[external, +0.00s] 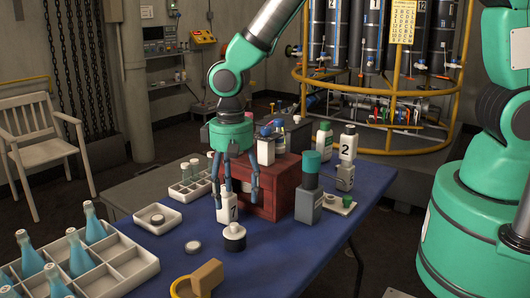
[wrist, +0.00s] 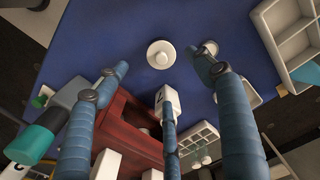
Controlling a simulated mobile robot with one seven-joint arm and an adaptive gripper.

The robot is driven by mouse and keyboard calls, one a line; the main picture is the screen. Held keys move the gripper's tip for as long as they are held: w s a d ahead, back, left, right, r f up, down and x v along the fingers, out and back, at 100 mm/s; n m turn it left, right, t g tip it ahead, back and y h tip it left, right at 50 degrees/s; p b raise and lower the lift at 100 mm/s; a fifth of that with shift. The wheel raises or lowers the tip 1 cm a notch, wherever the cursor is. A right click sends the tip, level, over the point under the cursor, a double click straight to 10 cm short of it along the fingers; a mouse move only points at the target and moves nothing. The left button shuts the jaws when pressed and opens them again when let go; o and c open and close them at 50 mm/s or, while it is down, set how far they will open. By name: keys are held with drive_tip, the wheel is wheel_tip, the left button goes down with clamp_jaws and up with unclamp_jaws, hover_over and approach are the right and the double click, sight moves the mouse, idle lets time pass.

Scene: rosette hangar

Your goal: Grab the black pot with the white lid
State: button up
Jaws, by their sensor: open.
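The black pot with the white lid (external: 234,239) stands upright on the blue table, toward its front edge. In the wrist view, its round white lid (wrist: 161,53) shows from above, at the top middle. My gripper (external: 236,197) points down with its fingers spread, open and empty. It hangs above and behind the pot, near a white bottle marked 7 (external: 227,210). In the wrist view, the fingers of my gripper (wrist: 160,72) come up from below; the lid lies beyond the middle finger, between the outer two. Nothing touches the pot.
A red wooden box (external: 268,188) stands behind the gripper. A grey container with a teal cap (external: 309,203) is to the right. A compartment crate (external: 140,262) holds bottles.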

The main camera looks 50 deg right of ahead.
sight(235, 231)
drive_tip(key=shift+f+b, duration=0.85)
drive_tip(key=shift+f, duration=3.45)
drive_tip(key=shift+w+f+b, duration=0.15)
drive_tip(key=shift+f+b, duration=0.7)
drive_tip(key=shift+f, duration=1.75)
drive_tip(key=c, duration=1.3)
